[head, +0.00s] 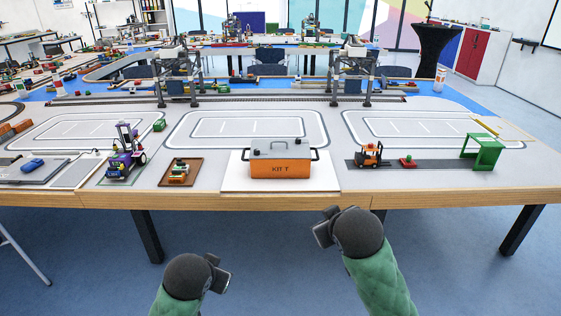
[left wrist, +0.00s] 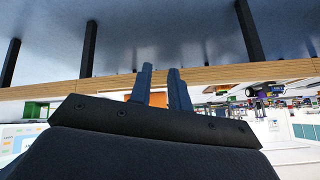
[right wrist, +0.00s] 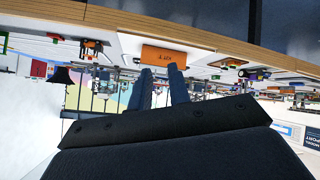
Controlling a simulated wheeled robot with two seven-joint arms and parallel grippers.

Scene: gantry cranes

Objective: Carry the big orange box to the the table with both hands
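The big orange box (head: 280,169), marked KIT T, has a grey lid and dark handles at both ends. It stands on a white mat (head: 235,182) near the front edge of the table (head: 400,195). It also shows upside down in the right wrist view (right wrist: 165,55); in the left wrist view only a patch of orange shows between the fingers. My left gripper (head: 219,275) and my right gripper (head: 324,227) are in front of the table, apart from the box. The fingers of the left (left wrist: 160,88) and right (right wrist: 162,86) stand apart with nothing between them.
A purple vehicle (head: 124,154) and a brown tray (head: 180,172) stand left of the box. A small orange forklift (head: 369,155) and a green frame (head: 483,151) stand to its right. Two gantry cranes (head: 179,75) (head: 353,74) are behind. Clear blue floor lies before the table.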

